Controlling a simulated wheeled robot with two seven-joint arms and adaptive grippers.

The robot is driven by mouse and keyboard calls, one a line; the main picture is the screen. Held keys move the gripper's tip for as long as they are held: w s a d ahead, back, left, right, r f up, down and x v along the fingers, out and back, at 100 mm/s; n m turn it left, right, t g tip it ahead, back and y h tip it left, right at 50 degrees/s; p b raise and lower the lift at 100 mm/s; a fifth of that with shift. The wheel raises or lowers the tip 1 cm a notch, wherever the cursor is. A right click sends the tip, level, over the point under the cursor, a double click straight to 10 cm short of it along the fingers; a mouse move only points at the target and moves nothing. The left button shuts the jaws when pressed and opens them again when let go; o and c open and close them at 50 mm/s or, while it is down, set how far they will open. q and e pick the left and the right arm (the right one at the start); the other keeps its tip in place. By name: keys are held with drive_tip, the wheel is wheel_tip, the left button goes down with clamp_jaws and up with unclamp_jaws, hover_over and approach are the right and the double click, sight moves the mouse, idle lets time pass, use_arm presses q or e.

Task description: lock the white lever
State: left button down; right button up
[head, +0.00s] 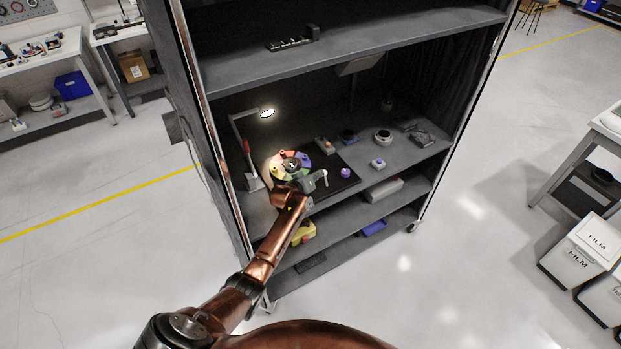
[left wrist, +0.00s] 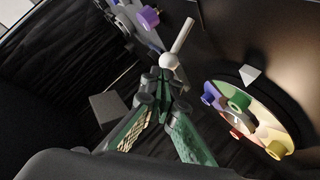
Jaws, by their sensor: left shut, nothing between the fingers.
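The white lever (left wrist: 182,36) shows in the left wrist view as a thin pale rod rising from a round white ball. It also shows small in the head view (head: 326,179), on the middle shelf. My left gripper (left wrist: 165,76) is shut with nothing between its fingers. Its tips appear right at the lever's ball; I cannot tell if they touch. In the head view my left gripper (head: 310,184) is beside the lever, to its left. The lever's base is partly hidden. My right gripper is not in view.
A round disc with coloured knobs (left wrist: 263,133) lies on the right in the left wrist view. A purple knob (head: 346,173) stands right of the lever. A lamp (head: 241,125) and a red-handled tool (head: 248,157) stand on the left. The upper shelf (head: 350,45) overhangs.

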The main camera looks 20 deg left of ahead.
use_arm(q)
drive_tip(key=p+v, duration=0.1)
drive_tip(key=v, duration=1.2)
drive_tip(key=shift+a+r+p, duration=0.25)
drive_tip(key=shift+r+p, duration=0.15)
drive_tip(key=shift+s, duration=0.1)
